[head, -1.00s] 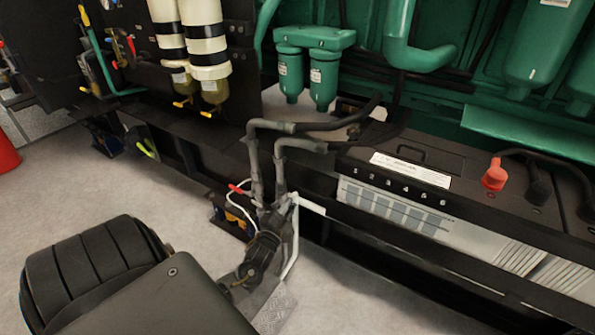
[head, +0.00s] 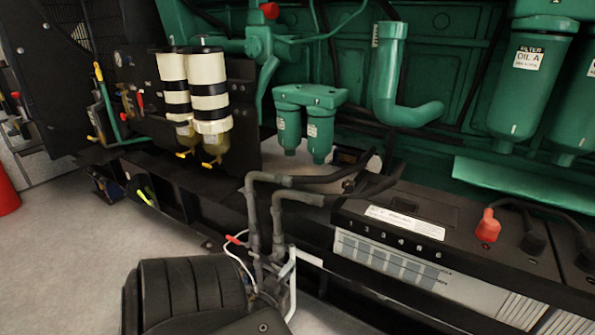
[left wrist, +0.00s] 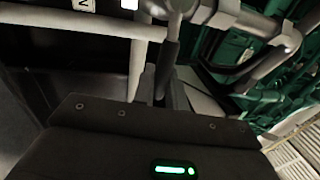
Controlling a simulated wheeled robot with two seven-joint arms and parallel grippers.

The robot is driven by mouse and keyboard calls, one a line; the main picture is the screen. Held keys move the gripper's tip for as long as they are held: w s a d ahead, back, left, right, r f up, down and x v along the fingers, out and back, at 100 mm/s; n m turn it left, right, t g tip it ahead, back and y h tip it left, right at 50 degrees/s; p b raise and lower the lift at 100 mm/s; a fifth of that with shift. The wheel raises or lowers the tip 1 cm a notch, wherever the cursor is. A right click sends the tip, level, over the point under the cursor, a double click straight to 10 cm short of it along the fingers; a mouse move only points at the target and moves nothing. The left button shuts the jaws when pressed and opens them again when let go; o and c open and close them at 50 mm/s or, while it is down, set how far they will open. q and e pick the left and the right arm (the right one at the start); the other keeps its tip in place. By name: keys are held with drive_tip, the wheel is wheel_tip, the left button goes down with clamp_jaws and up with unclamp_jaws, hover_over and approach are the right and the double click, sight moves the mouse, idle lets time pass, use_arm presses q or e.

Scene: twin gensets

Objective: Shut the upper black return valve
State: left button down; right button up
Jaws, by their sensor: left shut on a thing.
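A dark lever handle (left wrist: 166,68) stands upright in the middle of the left wrist view, below a grey metal valve body. I take it to be the black return valve's lever. My left gripper (left wrist: 163,90) is shut on this handle; its fingers are partly dark and hard to make out. In the head view my left forearm comes in at the bottom and hides the fingers and most of the valve. Two grey pipes (head: 277,215) drop to the valve cluster, where a red lever (head: 236,240) shows beside a white hose. My right gripper is not in view.
A battery (head: 392,262) with a red terminal cap (head: 488,226) stands right of the pipes. Green filters (head: 318,135) and cream cylinders (head: 209,90) hang behind. A black frame rail runs alongside. Grey floor (head: 70,270) is clear at the left.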

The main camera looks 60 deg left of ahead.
use_arm(q)
drive_tip(key=shift+f, duration=0.1)
drive_tip(key=c, duration=1.5)
unclamp_jaws()
